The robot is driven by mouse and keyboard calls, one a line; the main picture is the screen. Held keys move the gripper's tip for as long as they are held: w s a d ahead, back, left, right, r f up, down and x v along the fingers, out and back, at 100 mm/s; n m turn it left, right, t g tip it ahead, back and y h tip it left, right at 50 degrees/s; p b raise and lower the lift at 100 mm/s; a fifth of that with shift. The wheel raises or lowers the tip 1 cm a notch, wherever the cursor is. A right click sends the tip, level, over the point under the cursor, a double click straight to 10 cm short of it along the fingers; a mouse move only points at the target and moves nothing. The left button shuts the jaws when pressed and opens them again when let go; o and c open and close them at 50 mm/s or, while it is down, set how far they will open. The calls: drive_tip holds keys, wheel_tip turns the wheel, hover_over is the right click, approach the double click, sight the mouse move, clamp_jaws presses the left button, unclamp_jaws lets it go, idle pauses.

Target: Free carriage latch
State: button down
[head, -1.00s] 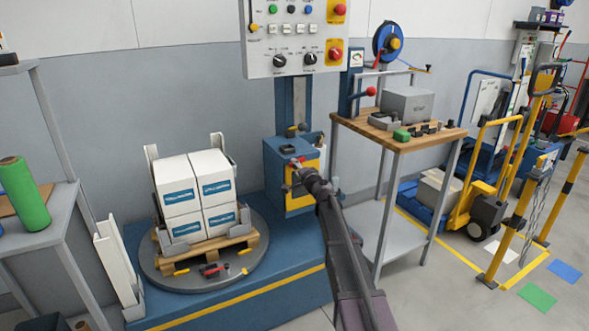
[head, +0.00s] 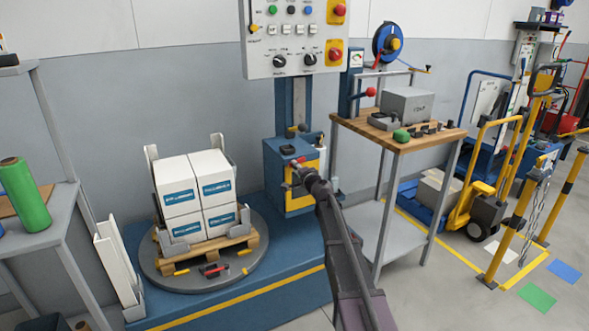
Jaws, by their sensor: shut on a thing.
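The carriage (head: 276,160) is a blue box with a yellow front plate on a blue mast, right of the turntable. A small red-tipped part, likely the latch, shows at the top of the yellow plate, partly covered by my gripper. My gripper (head: 293,174) reaches the yellow plate from the lower right. Its jaws are small and dark in this view and appear shut on the latch. The exact contact is hidden by my wrist.
White boxes (head: 182,199) stand on a wooden pallet (head: 236,240) on a grey turntable (head: 163,272) to the left. A control panel (head: 296,38) is above the carriage. A workbench (head: 430,137) stands close on the right.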

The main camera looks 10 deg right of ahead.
drive_tip(key=shift+r+m+p, duration=0.25)
drive_tip(key=shift+m, duration=0.4)
drive_tip(key=shift+r+m+p, duration=0.2)
drive_tip(key=shift+r+m, duration=0.05)
drive_tip(key=shift+m, duration=0.4)
drive_tip(key=shift+w, duration=0.1)
drive_tip(key=shift+c, duration=2.2)
unclamp_jaws()
drive_tip(key=shift+s, duration=0.25)
drive_tip(key=v, duration=1.1)
drive_tip(key=shift+s, duration=0.3)
drive_tip(key=shift+d, duration=0.1)
